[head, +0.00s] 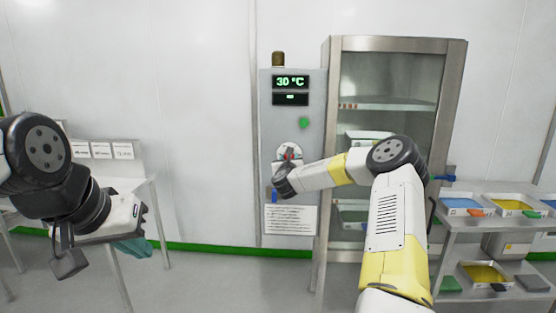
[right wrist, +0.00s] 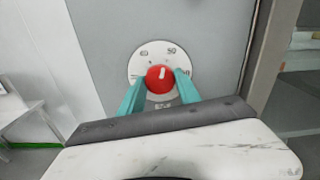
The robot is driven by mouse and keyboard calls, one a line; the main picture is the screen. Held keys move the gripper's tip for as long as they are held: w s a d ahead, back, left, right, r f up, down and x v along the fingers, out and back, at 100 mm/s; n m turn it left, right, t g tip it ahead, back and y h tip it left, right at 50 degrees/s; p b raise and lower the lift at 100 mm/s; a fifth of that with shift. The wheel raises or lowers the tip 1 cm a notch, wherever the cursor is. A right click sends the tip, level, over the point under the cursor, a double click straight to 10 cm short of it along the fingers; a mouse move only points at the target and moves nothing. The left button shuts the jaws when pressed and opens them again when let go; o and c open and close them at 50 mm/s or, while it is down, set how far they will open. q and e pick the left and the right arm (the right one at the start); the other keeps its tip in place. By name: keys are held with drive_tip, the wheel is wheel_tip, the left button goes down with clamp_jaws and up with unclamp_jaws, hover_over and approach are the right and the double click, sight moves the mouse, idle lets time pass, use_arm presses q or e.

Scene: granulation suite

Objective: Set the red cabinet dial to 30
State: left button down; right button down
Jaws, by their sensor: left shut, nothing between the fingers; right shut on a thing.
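The red cabinet dial (right wrist: 160,79) sits on a round white scale plate (right wrist: 134,66) on the grey control cabinet (head: 266,130). In the right wrist view its white pointer mark points up, slightly right, between two printed numbers. My right gripper (right wrist: 160,84) has its teal fingers on either side of the dial and is shut on it. The cabinet display (head: 290,82) reads 30 °C. My left gripper (head: 136,250) is at the left, away from the cabinet, shut and empty.
A green button (head: 304,123) is above the dial, and a text label (head: 290,219) is below it. A glass-door cabinet (head: 455,75) stands to the right. A shelf rack (head: 448,221) with coloured trays is at far right. A table (head: 150,180) stands behind my left arm.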

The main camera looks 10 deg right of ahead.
drive_tip(key=n, duration=2.1)
drive_tip(key=shift+n, duration=0.5)
drive_tip(key=c, duration=0.9)
unclamp_jaws()
drive_tip(key=shift+o, duration=0.2)
drive_tip(key=shift+s, duration=0.1)
drive_tip(key=v, duration=0.7)
drive_tip(key=shift+s, duration=0.35)
drive_tip(key=shift+a+r, duration=0.1)
